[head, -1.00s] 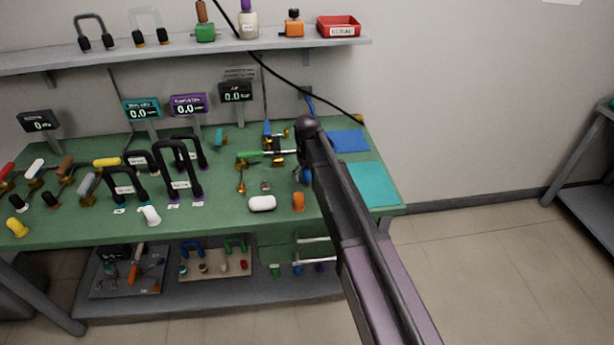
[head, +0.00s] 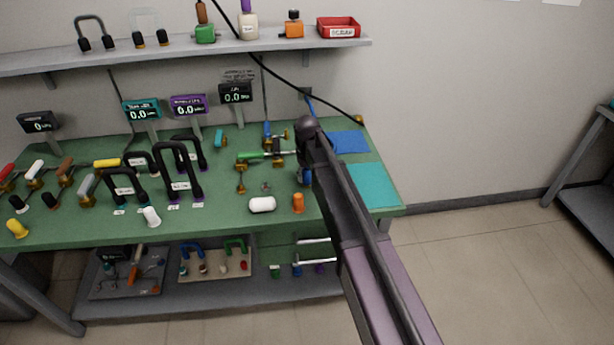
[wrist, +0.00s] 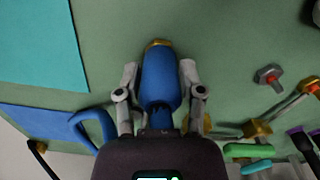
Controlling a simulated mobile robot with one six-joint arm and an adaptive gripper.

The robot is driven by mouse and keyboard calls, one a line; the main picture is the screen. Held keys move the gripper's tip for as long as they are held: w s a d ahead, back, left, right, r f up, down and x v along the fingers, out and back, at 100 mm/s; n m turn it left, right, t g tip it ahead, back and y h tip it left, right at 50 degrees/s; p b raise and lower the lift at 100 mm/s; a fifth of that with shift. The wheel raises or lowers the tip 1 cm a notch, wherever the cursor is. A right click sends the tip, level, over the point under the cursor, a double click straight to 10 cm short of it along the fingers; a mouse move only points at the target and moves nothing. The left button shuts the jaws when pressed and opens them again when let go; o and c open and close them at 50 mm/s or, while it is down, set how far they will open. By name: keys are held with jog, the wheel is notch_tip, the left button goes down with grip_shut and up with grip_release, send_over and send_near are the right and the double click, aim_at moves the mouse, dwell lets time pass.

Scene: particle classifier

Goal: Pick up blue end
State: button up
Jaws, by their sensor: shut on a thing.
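The blue end (wrist: 160,78) is a rounded blue cylinder with a brass hex tip, in the middle of the wrist view. My gripper (wrist: 159,88) has one finger on each side of it and is shut on it. In the head view a bit of blue (head: 304,177) shows below the end of my arm, on the table's right half. My arm hides most of the gripper there. I cannot tell whether the blue end touches the green table (head: 225,222) or is just above it.
An orange end (head: 298,203) and a white end (head: 262,204) stand close by on the left. A teal mat (head: 372,184) and a blue mat (head: 350,141) lie to the right. Brass fittings (head: 278,150) and a blue handle (wrist: 92,128) are near. Black hoses (head: 178,170) crowd the left.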

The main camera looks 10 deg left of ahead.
aim_at(307, 169)
jog(key=shift+r+p, duration=1.4)
jog(key=shift+r, duration=0.1)
jog(key=s+d+r+p, duration=0.1)
jog(key=s+d, duration=0.1)
jog(key=s, duration=0.5)
jog(key=s+d+r+p, duration=0.1)
jog(key=s+d, duration=0.2)
jog(key=s, duration=0.5)
jog(key=shift+s+d+r, duration=0.1)
jog(key=shift+r, duration=0.05)
jog(key=shift+r+p, duration=2.15)
jog(key=shift+p, duration=0.1)
jog(key=shift+r, duration=0.1)
jog(key=shift+r+p, duration=1.4)
jog(key=shift+p, duration=0.1)
